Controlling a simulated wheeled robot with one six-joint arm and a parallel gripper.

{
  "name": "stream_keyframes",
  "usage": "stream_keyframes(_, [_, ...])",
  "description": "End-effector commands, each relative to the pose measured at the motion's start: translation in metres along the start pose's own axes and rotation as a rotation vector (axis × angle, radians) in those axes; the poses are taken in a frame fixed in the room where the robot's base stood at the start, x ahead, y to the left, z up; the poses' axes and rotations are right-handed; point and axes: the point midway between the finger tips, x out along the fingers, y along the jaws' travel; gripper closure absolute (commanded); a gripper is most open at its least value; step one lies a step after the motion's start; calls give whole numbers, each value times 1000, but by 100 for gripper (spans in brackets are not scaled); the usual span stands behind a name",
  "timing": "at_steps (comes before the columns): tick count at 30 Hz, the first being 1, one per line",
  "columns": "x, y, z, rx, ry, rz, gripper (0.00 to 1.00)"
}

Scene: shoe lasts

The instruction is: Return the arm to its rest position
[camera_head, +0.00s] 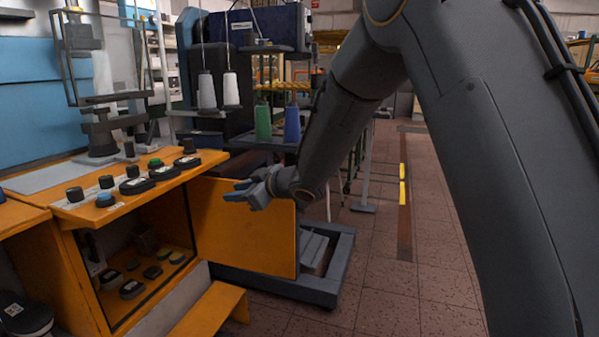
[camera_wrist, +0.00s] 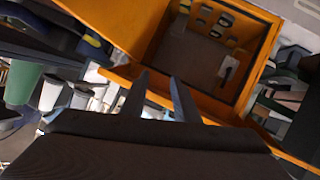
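My gripper (camera_head: 236,191) hangs at the end of my arm in the head view, in front of the open orange cabinet door (camera_head: 255,245). Its two fingers are apart, with nothing between them. In the wrist view, the fingers of my gripper (camera_wrist: 158,80) are also spread and empty, pointing toward the orange cabinet (camera_wrist: 110,25). The gripper appears apart from the door, though the exact gap cannot be told. My forearm reaches down from the upper right of the head view.
The orange cabinet (camera_head: 85,290) stands at left, its compartment open with several dark pieces inside. Black pieces (camera_head: 165,173) and knobs stand on its top. Thread cones (camera_head: 292,124) and machinery are behind. Tiled floor (camera_head: 400,290) beyond my arm looks clear.

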Motion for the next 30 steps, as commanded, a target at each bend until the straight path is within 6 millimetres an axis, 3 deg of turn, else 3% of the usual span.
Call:
stream_keyframes(5, [-31,-38,47,138,-266,154,72])
stream_keyframes(8, [-64,-75,84,236,-437,195,72])
stream_keyframes(15, [-154,-187,159,449,-795,164,72])
stream_keyframes(21, [-208,-256,190,557,-974,92,72])
stream_keyframes(30, [-267,-331,214,664,-1150,-22,72])
